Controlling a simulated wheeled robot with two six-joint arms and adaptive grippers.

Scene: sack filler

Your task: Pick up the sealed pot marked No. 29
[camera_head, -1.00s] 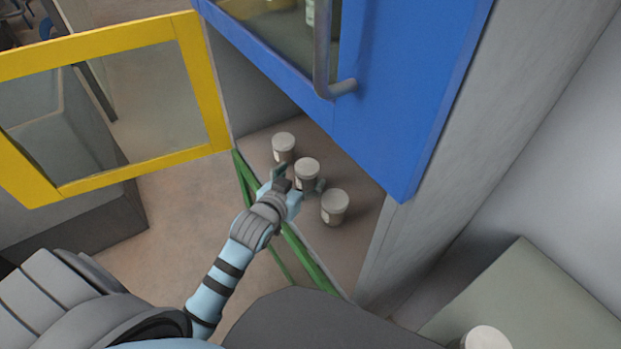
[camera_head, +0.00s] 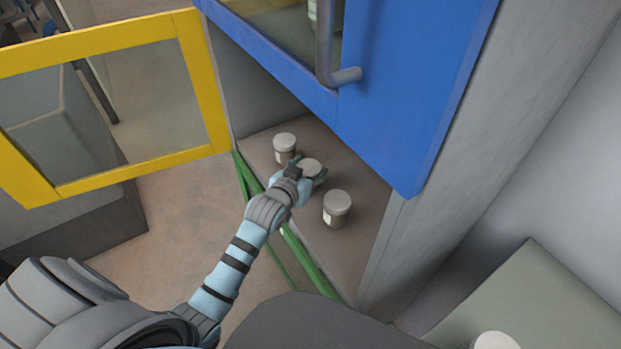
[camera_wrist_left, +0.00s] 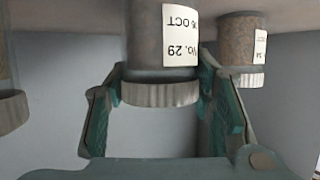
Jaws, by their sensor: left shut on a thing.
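The pot marked No. 29 (camera_wrist_left: 160,93) shows upside down in the wrist view, a grey-brown jar with a pale ribbed lid and a white label reading "No. 29" and "OCT". In the head view it is the middle pot (camera_head: 311,165) on the cabinet shelf, partly hidden by my gripper. My left gripper (camera_head: 307,177) has a finger on each side of it and is shut on it near the lid. The pot looks upright at shelf level; I cannot tell whether it touches the shelf. My right gripper is not in view.
Similar pots stand close by, one behind (camera_head: 284,142) and one to the right (camera_head: 337,208). A blue door (camera_head: 410,90) overhangs the shelf (camera_head: 352,245). A yellow-framed door (camera_head: 120,185) stands open at left. Another pot (camera_head: 495,341) is at bottom right.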

